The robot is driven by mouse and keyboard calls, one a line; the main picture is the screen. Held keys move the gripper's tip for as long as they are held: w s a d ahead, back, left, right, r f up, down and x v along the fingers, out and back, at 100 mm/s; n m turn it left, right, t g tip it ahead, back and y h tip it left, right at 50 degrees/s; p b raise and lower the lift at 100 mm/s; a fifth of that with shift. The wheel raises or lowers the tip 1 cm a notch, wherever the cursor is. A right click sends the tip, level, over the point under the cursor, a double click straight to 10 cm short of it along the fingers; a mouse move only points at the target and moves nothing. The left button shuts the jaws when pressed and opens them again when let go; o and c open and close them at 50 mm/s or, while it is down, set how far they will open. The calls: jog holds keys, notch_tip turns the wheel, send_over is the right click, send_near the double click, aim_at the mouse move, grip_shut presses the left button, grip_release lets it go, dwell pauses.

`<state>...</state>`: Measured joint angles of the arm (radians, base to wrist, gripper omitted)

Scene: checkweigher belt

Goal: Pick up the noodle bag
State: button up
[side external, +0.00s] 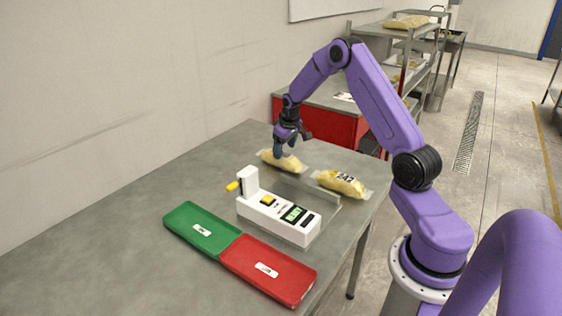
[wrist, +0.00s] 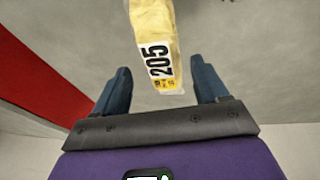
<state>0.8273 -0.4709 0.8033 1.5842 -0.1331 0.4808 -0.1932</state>
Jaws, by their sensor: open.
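A clear bag of pale yellow noodles (side external: 281,161) lies on the grey table near its far edge, under my gripper (side external: 289,142). In the wrist view the bag (wrist: 155,25) runs down from the top edge, and its white label reads 205. My gripper (wrist: 160,68) is open, with one blue finger on each side of the bag's near end and visible gaps between. I cannot tell how high the fingers are above the table. A second similar yellow bag (side external: 342,184), with a label I cannot read surely, lies to the right, apart from my gripper.
A green tray (side external: 202,229) and a red tray (side external: 268,268) lie nearer. The table's left part is clear. A red cabinet (side external: 330,125) stands behind the table.

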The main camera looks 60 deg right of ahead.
aim_at(281, 160)
jog(key=shift+w+x, duration=0.25)
jog(key=shift+x, duration=1.25)
jog(key=shift+w+x, duration=0.25)
jog(key=shift+x, duration=1.2)
jog(key=shift+a+r, duration=0.1)
jog(key=shift+a, duration=0.05)
jog(key=c, duration=1)
